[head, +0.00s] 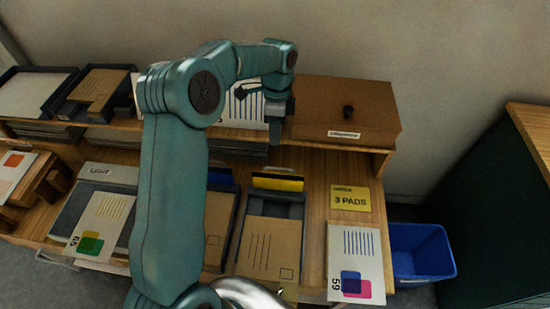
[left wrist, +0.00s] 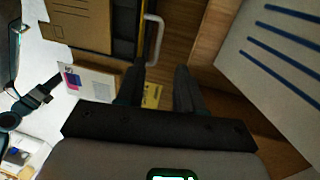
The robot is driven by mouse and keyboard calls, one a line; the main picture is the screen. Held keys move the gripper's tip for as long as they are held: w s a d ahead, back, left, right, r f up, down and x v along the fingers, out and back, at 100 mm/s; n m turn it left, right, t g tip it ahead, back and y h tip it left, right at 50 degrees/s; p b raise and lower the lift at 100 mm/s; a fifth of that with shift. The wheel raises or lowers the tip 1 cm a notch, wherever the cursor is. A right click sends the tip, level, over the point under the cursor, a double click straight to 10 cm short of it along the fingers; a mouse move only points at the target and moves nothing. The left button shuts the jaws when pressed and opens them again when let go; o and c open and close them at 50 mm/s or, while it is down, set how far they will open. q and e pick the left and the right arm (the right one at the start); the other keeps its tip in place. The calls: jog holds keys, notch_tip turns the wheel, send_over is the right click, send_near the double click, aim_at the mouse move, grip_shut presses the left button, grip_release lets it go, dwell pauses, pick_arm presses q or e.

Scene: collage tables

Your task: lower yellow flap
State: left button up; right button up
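The yellow flap (head: 278,183) is a short bright strip with a dark edge, at the back end of a dark tray (head: 274,209) that holds a brown envelope (head: 268,249). It appears raised there, though its exact tilt is hard to tell. My left gripper (head: 275,128) is above and behind the flap in the head view, apart from it, with its fingers pointing down. In the left wrist view the fingers of my left gripper (left wrist: 158,88) are spread with nothing between them. The flap is not clear in that view. My right gripper is not identifiable in either view.
A similar tray with a blue flap (head: 221,179) stands to the left, partly behind my arm. A brown box (head: 345,108) sits on the shelf behind. A yellow "3 PADS" card (head: 350,199), a printed sheet (head: 355,262) and a blue bin (head: 420,251) are to the right.

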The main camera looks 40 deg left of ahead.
aim_at(275, 168)
pick_arm(q)
jog(key=f, duration=0.3)
jog(key=s+d+f+p, duration=0.1)
jog(key=f, duration=0.3)
jog(key=s+f, duration=0.1)
jog(key=f, duration=0.3)
jog(key=shift+d+p, duration=0.15)
jog(key=shift+p, duration=0.2)
jog(key=shift+w, duration=0.1)
jog(key=shift+c, duration=0.4)
grip_shut()
jog(key=shift+w+r, duration=0.1)
jog(key=shift+r, duration=0.05)
